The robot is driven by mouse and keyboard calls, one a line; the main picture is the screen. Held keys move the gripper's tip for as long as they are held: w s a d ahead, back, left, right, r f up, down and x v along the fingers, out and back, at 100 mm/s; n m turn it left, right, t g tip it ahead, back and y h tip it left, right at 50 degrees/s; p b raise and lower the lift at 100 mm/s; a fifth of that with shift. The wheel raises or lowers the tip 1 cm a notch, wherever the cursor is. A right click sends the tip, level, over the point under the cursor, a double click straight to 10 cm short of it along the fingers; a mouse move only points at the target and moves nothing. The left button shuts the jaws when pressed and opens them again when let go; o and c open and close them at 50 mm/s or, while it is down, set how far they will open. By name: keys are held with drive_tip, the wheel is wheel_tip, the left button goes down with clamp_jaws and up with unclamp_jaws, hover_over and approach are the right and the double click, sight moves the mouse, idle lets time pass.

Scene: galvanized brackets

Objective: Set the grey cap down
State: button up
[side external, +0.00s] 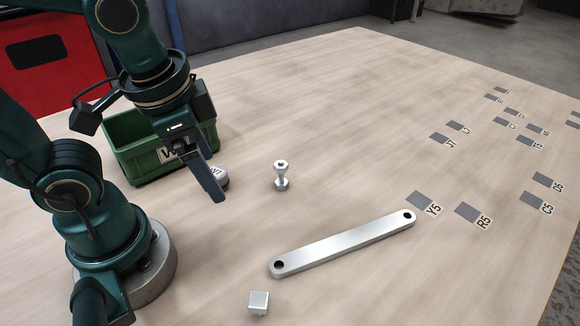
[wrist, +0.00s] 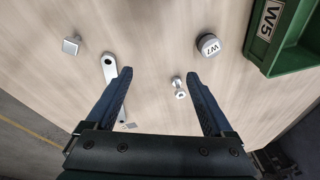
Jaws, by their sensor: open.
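A round grey cap (side external: 223,179) with a white label on top stands on the wooden table beside the green bin, partly hidden by my finger in the side view. In the wrist view the cap (wrist: 208,46) shows whole, and its label seems to read W7. My gripper (wrist: 160,73) is open, with nothing between its two fingers. The cap lies beyond the fingertips, to the right in the wrist view, apart from them.
A green bin (side external: 122,160) labelled W5 stands behind the cap. A silver bolt-like part (side external: 281,176), a long metal bar with end holes (side external: 345,243) and a small square-headed part (side external: 259,301) lie on the table. Several labelled grey patches (side external: 467,210) mark the right side.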

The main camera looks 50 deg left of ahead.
drive_tip(key=r+n+t, duration=0.2)
drive_tip(key=n+t, duration=0.1)
drive_tip(key=shift+w+n+h, duration=0.3)
drive_tip(key=shift+h, duration=0.1)
idle(1.0)
